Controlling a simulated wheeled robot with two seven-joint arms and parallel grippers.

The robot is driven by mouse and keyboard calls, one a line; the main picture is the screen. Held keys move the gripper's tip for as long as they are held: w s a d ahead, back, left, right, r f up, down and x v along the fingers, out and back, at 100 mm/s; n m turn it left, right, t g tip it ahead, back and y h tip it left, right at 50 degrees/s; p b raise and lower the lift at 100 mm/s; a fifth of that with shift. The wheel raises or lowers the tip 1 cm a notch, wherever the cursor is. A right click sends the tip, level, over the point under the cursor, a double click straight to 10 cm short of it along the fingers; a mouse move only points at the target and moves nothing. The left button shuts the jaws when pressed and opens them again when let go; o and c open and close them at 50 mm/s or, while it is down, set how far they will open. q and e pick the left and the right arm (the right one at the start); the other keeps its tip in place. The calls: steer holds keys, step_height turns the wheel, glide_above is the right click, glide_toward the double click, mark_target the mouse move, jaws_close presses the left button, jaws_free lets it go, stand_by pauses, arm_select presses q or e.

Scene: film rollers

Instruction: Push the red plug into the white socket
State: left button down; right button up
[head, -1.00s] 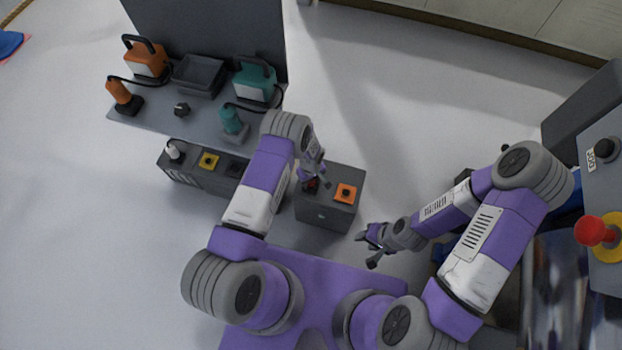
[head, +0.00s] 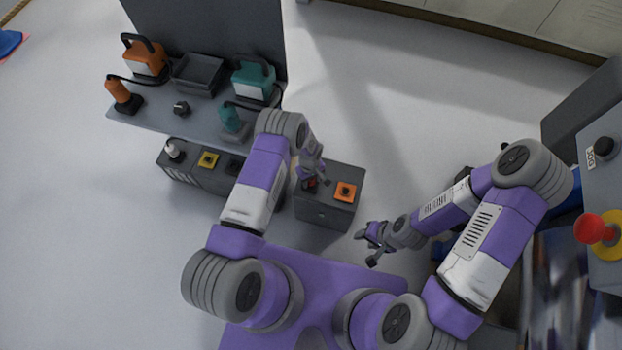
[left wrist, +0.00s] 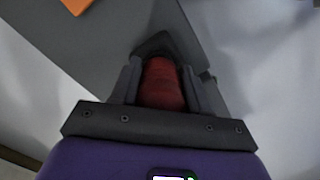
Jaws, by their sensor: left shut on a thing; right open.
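The red plug (left wrist: 162,84) sits between the two dark fingers of my left gripper (left wrist: 163,76), which is shut on it. In the head view the left gripper (head: 317,180) is over the left part of a dark grey box, with a little of the red plug (head: 309,184) showing beneath it. The plug's lower end is hidden, so I cannot tell whether it is seated in the box. A small white piece (head: 173,151) stands on the left dark box; I cannot tell whether it is the white socket. My right gripper (head: 367,249) is open and empty, right of the grey box.
The grey box (head: 325,215) also carries an orange square socket (head: 346,192). The left dark box (head: 190,178) has a yellow square socket (head: 208,160). Behind it a shelf (head: 150,121) holds orange and teal devices and a tray (head: 199,75). A red-knobbed panel is at right.

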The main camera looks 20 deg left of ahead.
arm_select(q)
steer(key=shift+f, duration=0.5)
